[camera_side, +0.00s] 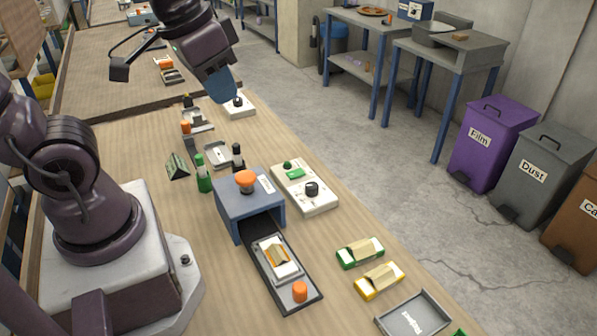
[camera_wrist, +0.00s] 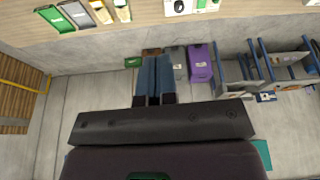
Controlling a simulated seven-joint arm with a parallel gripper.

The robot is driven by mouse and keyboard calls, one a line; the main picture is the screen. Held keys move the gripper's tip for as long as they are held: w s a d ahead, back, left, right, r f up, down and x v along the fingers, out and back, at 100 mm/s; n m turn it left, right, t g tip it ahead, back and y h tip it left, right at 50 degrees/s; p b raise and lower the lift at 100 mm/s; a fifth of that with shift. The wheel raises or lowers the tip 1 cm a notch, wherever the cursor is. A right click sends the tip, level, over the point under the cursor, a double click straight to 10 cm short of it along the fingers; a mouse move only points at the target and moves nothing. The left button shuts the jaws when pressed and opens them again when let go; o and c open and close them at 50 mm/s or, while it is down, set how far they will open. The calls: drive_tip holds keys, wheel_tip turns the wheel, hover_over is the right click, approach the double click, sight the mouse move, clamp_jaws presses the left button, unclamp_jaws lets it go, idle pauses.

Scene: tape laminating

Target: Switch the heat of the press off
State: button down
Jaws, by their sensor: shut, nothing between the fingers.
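The press (camera_side: 235,215) is a blue-grey box with an orange knob (camera_side: 246,180) on top and a dark tray sliding out of its front. Beside it on the right lies a white control box (camera_side: 318,203) with a black dial (camera_side: 312,188) and green parts. Part of a white box (camera_wrist: 195,8) with a dark dial shows at the top edge of the wrist view. A smaller white box (camera_side: 243,112) with a black knob lies farther back. My gripper (camera_side: 222,92) is raised in front of that box in the side view, away from the press. Its blue fingers (camera_wrist: 154,80) are together and empty.
Green and dark bottles (camera_side: 203,176) stand behind the press. Purple and grey bins (camera_side: 540,168) stand on the floor beyond the bench, with open floor between.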

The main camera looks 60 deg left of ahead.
drive_tip(key=w+a+f+n+g, duration=0.3)
drive_tip(key=w+a+f+n, duration=0.25)
drive_tip(key=w, duration=0.25)
drive_tip(key=n, duration=1.1)
hover_over(291, 173)
wheel_tip(291, 173, down, 9)
drive_tip(key=shift+f+n+g, duration=0.15)
drive_tip(key=shift+n+g, duration=0.2)
drive_tip(key=shift+g, duration=0.05)
wheel_tip(291, 173, down, 14)
drive_tip(key=shift+f, duration=0.1)
drive_tip(key=shift+s+f, duration=0.15)
drive_tip(key=shift+f, duration=0.05)
